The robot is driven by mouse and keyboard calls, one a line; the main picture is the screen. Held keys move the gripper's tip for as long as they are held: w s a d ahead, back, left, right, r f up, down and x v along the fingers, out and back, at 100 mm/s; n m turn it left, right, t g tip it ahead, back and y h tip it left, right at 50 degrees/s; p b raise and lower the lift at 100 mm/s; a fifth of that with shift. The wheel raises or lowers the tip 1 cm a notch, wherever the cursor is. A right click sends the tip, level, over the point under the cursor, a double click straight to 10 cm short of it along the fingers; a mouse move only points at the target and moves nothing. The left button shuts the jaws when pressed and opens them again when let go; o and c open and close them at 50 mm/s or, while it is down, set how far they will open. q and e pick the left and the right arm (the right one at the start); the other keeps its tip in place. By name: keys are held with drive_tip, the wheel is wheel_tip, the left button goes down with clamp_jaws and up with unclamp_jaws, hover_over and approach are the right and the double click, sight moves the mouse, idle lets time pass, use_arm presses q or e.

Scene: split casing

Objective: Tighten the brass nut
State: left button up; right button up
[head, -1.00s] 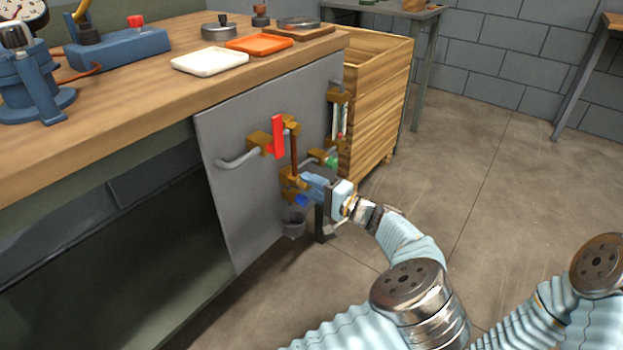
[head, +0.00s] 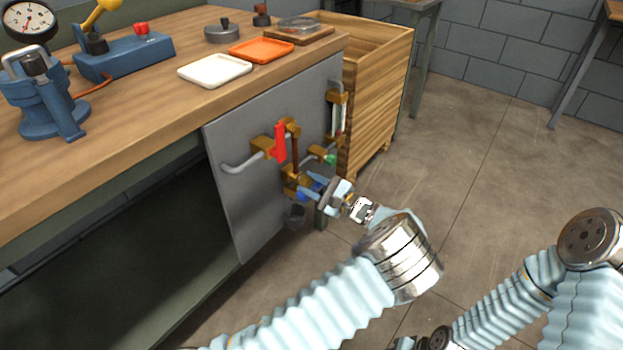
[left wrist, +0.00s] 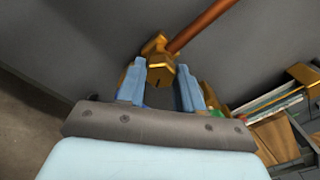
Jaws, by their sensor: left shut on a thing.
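The brass nut (left wrist: 160,74) shows in the left wrist view between the two blue fingers of my left gripper (left wrist: 162,84), at the lower end of a copper pipe (left wrist: 202,24). In the head view, my left gripper (head: 310,190) is at the lower brass fitting (head: 290,179) on the grey panel (head: 228,145). The gripper is shut on the nut, and its fingers largely hide the nut in the head view. My right arm is at the lower right, with its gripper out of view.
A red valve handle (head: 279,142) is above the gripper, and a blue handle (head: 303,196) is close to it. A small dark cup (head: 295,215) hangs below. A wooden crate (head: 372,105) stands to the right. Open floor (head: 470,180) lies farther right.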

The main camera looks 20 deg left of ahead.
use_arm(q)
drive_tip(key=shift+m+p, duration=0.9)
drive_tip(key=shift+m, duration=1.2)
drive_tip(key=shift+f, duration=0.1)
drive_tip(key=o, duration=1)
drive_tip(key=shift+o, duration=0.2)
drive_tip(key=shift+d, duration=0.1)
drive_tip(key=b+v, duration=0.2)
drive_tip(key=v, duration=1.1)
drive_tip(key=shift+s+d, duration=0.15)
drive_tip(key=shift+d, duration=0.15)
